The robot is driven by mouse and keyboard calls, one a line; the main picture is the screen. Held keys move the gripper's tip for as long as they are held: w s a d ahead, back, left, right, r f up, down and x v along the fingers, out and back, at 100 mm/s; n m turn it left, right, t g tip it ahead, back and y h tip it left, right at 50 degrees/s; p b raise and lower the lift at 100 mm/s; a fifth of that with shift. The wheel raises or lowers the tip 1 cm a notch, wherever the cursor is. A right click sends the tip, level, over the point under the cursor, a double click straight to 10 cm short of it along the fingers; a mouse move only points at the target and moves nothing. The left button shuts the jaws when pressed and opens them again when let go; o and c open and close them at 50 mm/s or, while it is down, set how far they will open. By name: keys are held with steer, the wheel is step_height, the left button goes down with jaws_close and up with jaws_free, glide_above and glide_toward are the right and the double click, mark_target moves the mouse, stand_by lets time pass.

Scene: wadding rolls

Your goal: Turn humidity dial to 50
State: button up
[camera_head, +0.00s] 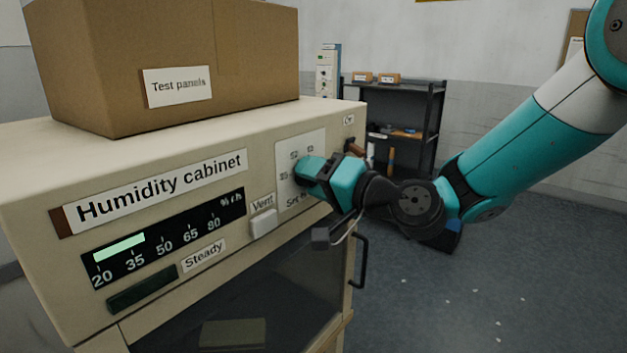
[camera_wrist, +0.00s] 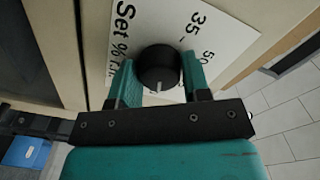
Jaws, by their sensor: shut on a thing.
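The black round humidity dial (camera_wrist: 158,62) sits on a white plate (camera_wrist: 228,42) marked "Set %", with 35 and 50 printed beside it. A short white mark on the dial points toward the bottom of the wrist view. My gripper (camera_wrist: 160,82) is shut on the dial, a teal finger on each side. In the head view my gripper (camera_head: 304,170) covers the dial on the front of the cream humidity cabinet (camera_head: 230,145). The display (camera_head: 165,240) shows a green bar ending a little past 35, short of 50. The "Steady" lamp (camera_head: 143,289) looks dark.
A pale "Vent" button (camera_head: 263,223) is just left of the dial plate. A cardboard box (camera_head: 170,60) stands on the cabinet. A dark door handle (camera_head: 362,262) projects below my gripper.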

steer(key=n+b, duration=1.9)
steer(key=b, duration=1)
steer(key=shift+d+b, duration=0.1)
steer(key=shift+b, duration=0.25)
steer(key=shift+n, duration=0.3)
steer(key=o, duration=0.9)
